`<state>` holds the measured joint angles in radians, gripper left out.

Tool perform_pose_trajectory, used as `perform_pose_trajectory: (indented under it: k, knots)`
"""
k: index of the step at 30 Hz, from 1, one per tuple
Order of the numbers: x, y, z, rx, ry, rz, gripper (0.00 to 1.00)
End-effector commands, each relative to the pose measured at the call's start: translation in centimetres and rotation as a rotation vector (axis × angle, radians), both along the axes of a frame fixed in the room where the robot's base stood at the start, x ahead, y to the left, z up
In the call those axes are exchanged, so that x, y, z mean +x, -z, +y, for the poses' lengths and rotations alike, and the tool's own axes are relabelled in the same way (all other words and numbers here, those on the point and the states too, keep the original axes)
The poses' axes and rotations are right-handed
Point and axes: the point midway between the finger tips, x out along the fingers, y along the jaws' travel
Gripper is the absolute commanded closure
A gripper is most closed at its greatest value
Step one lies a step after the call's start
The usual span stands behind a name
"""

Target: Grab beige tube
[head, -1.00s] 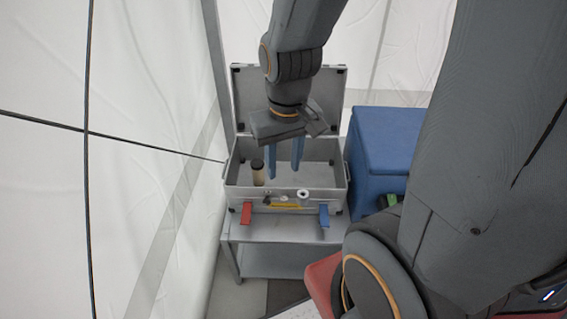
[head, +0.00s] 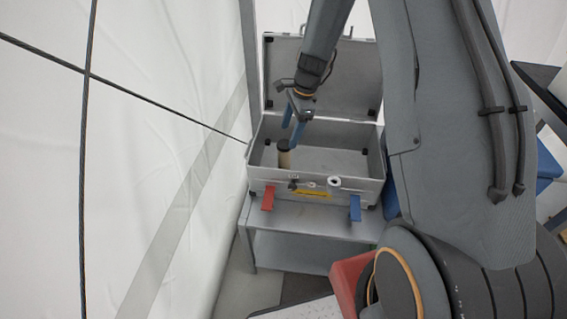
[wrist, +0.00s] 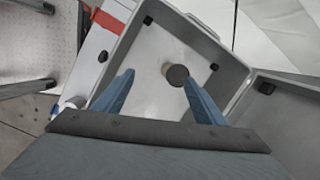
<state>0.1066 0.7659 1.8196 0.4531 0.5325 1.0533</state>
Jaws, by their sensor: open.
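The beige tube (head: 284,160) with a dark cap stands upright inside the open grey case, near its left side. In the wrist view the tube (wrist: 170,71) shows from above, its dark round cap facing me, close to the right fingertip. My gripper (head: 293,130) has blue fingers, is open and empty, and points down over the case, just above the tube. In the wrist view its fingertips (wrist: 157,75) are spread apart. I cannot tell whether a finger touches the tube.
The grey case (head: 318,184) stands on a grey table (head: 310,215), lid (head: 345,80) raised behind. A red latch (head: 268,198) and a blue latch (head: 355,207) hang at its front. White tent walls (head: 160,130) rise at the left. The case floor is otherwise clear.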

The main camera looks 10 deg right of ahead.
Motion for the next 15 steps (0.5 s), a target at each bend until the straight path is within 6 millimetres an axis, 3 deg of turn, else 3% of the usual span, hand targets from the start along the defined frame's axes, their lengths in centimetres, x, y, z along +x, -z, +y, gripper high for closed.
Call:
perform_pose_trajectory:
  k: [1, 6, 15]
  knots:
    - [1.3, 2.4, -0.2, 0.019, 0.073, 0.016, 0.35]
    - [4.4, 6.8, -0.6, 0.073, 0.285, 0.056, 0.35]
    - [5.9, 9.9, -0.4, 0.104, 0.403, 0.081, 0.35]
